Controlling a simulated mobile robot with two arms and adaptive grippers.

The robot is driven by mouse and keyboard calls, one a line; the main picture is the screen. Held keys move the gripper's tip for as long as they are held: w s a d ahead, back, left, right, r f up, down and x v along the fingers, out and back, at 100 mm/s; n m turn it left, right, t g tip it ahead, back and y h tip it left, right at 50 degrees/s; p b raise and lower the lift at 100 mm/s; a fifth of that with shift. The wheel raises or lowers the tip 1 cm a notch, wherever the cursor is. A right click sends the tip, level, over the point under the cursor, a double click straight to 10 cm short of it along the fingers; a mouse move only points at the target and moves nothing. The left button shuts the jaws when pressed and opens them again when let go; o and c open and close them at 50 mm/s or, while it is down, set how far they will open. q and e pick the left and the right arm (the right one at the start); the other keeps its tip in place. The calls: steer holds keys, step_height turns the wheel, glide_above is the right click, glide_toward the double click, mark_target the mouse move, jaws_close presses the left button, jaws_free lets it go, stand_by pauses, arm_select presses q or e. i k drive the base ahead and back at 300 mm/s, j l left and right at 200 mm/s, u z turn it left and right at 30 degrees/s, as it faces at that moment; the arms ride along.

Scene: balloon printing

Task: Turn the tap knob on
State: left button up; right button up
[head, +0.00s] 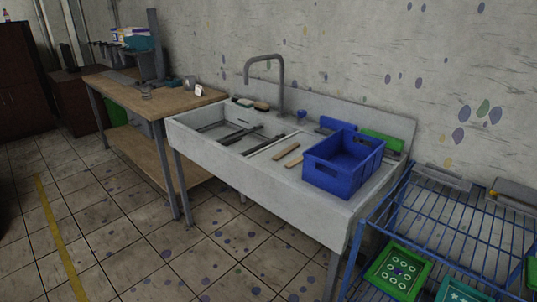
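A grey gooseneck tap (282,88) rises from the back edge of a light grey sink (292,200), and its spout points left over the basin. A small blue knob (301,114) sits on the back ledge just right of the tap's base. It is too small in view to tell how it is turned, and no water can be seen coming from the spout. Neither of my grippers is in view.
A blue crate (335,180) stands on the sink's right part. Dark tools (240,134) and wooden strips lie across the basin. A wooden workbench (150,98) is left, a blue wire rack (450,225) right. The tiled floor in front is clear.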

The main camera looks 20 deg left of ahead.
mark_target(301, 113)
steer(key=j+z, duration=0.15)
steer(key=z, duration=0.55)
steer(key=j+z, duration=0.2)
steer(key=j, duration=0.2)
steer(key=k+j+z, duration=0.2)
steer(key=j, duration=0.2)
steer(key=j+z, duration=0.25)
steer(key=j, duration=0.2)
steer(key=k+j+z, duration=0.2)
steer(key=j, duration=0.15)
steer(key=k+j+z, duration=0.2)
steer(key=j, duration=0.2)
steer(key=i, duration=0.1)
